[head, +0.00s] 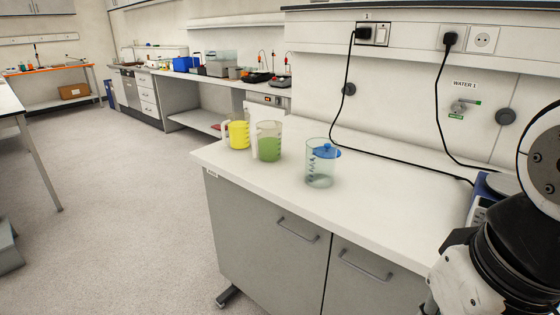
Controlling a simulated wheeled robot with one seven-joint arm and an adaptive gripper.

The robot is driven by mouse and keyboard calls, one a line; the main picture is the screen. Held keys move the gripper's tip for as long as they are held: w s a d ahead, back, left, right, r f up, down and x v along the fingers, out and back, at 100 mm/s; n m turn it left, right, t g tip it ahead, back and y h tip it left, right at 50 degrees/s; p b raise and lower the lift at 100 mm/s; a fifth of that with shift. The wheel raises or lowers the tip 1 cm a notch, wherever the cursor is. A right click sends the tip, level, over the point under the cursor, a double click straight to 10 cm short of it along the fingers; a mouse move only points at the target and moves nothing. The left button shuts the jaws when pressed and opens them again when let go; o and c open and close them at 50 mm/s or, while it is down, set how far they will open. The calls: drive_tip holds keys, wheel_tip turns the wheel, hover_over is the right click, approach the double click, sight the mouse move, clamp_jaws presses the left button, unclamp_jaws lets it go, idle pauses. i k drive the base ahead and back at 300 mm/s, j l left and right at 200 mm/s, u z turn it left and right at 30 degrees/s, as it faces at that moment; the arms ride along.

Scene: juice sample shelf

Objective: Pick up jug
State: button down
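A clear jug holding green liquid (268,148) stands upright on the white bench top, with a pale handle on its left side. Just behind it to the left stands a similar jug with yellow liquid (238,134), partly overlapped by the green one's handle. To the right, apart from both, stands a clear graduated vessel (319,172), with a blue object (326,152) seen at its upper part. I cannot tell whether the blue object is inside or behind it. My arm shows at the right edge; no gripper fingers are visible.
The white bench top (395,205) is clear right of the vessel. A blue-and-grey device (482,205) sits at its right end, partly behind my arm. Black cables (346,95) hang from wall sockets onto the bench. Open floor (120,210) lies to the left.

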sight(238, 124)
drive_tip(key=i+j+u, duration=0.4)
drive_tip(key=i+j, duration=0.3)
drive_tip(key=j, duration=0.25)
drive_tip(key=i+j+u, duration=0.35)
drive_tip(key=i+j, duration=0.4)
drive_tip(key=i, duration=0.1)
